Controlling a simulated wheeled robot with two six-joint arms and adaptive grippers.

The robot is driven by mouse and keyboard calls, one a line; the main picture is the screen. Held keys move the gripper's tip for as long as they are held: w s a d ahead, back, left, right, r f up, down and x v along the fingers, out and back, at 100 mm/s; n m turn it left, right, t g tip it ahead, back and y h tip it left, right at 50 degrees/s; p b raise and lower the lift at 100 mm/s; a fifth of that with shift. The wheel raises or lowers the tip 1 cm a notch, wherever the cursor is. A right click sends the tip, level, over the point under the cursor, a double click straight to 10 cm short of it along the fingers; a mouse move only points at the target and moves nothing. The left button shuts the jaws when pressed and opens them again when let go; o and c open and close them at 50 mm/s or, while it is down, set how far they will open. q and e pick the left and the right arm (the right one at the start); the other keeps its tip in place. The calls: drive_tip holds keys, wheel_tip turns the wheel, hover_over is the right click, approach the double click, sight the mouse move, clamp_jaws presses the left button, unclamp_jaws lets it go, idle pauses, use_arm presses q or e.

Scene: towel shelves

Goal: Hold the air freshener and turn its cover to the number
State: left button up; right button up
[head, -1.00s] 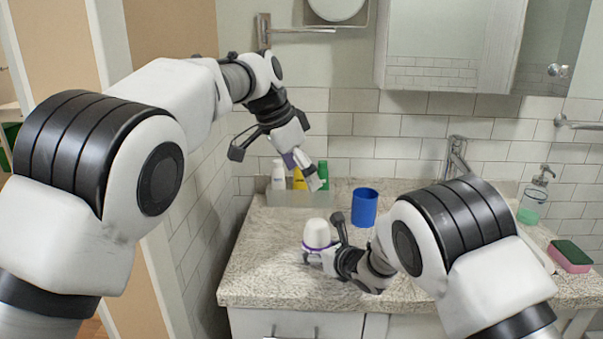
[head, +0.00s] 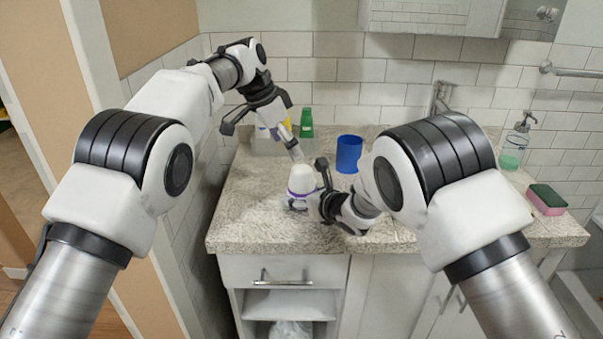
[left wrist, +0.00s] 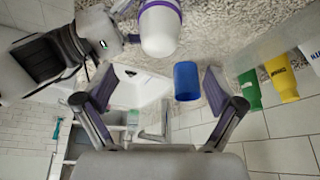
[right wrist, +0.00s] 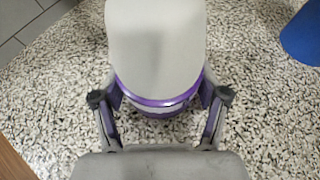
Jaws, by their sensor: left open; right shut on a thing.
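The air freshener (head: 301,181) is a white rounded cover over a base with a purple band. It stands upright on the granite counter near its front left. My right gripper (right wrist: 160,112) is shut on its lower part, around the purple band. No number is readable on it. My left gripper (head: 267,123) is open and empty, above and behind the air freshener. In the left wrist view the air freshener (left wrist: 159,30) shows at the top, beyond the open fingers of my left gripper (left wrist: 158,90).
A blue cup (head: 349,154) stands behind and right of the air freshener. A tray at the back left holds several bottles, one green (head: 306,123). A soap dispenser (head: 515,145) and a sponge (head: 546,199) are at the right. The front left counter (head: 245,225) is clear.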

sight(299, 169)
use_arm(q)
drive_tip(key=x, duration=1)
drive_tip(key=shift+a, duration=0.1)
drive_tip(key=c, duration=1.2)
